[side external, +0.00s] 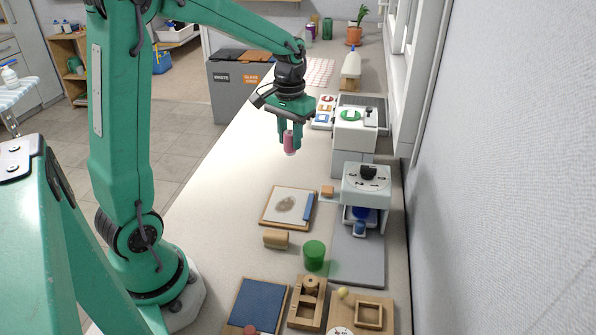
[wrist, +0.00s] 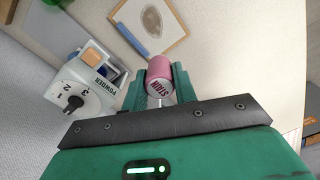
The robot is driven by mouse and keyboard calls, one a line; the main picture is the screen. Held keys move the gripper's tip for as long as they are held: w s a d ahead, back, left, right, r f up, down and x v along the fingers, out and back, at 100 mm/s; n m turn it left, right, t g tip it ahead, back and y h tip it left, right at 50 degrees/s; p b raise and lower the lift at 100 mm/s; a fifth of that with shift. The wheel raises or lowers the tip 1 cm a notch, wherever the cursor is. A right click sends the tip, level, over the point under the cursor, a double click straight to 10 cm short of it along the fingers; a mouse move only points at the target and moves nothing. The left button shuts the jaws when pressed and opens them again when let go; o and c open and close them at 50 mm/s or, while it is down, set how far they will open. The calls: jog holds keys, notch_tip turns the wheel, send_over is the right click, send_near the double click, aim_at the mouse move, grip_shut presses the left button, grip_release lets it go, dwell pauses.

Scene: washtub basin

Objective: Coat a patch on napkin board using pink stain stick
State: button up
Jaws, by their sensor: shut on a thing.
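My gripper (side external: 290,137) is shut on the pink stain stick (side external: 290,143) and holds it upright above the counter. In the wrist view the stick (wrist: 160,80) shows its end marked STAIN between the green fingers (wrist: 157,88). The napkin board (side external: 287,206) lies flat on the counter, nearer the side camera than my gripper. It has a white face, a wooden rim, a grey-brown patch (side external: 285,204) and a blue strip at its right. The board also shows in the wrist view (wrist: 172,20). The stick is apart from the board.
A white dispenser with a dial (side external: 366,185) stands right of the board, and another white machine (side external: 355,128) stands behind it. A wooden block (side external: 276,240) and a green cylinder (side external: 314,254) sit in front. The counter left of the board is clear.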

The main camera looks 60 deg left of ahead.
aim_at(288, 154)
jog(key=f, duration=0.4)
jog(key=shift+s+a+f, duration=0.1)
jog(key=shift+a+f, duration=0.25)
jog(key=shift+f, duration=3.85)
jog(key=shift+s+d+f, duration=0.5)
jog(key=shift+d+f, duration=0.05)
jog(key=shift+f, duration=0.1)
jog(key=shift+s+d, duration=2.1)
jog(key=shift+w+a, duration=2.7)
jog(key=shift+r, duration=4.05)
jog(key=shift+s+f, duration=0.1)
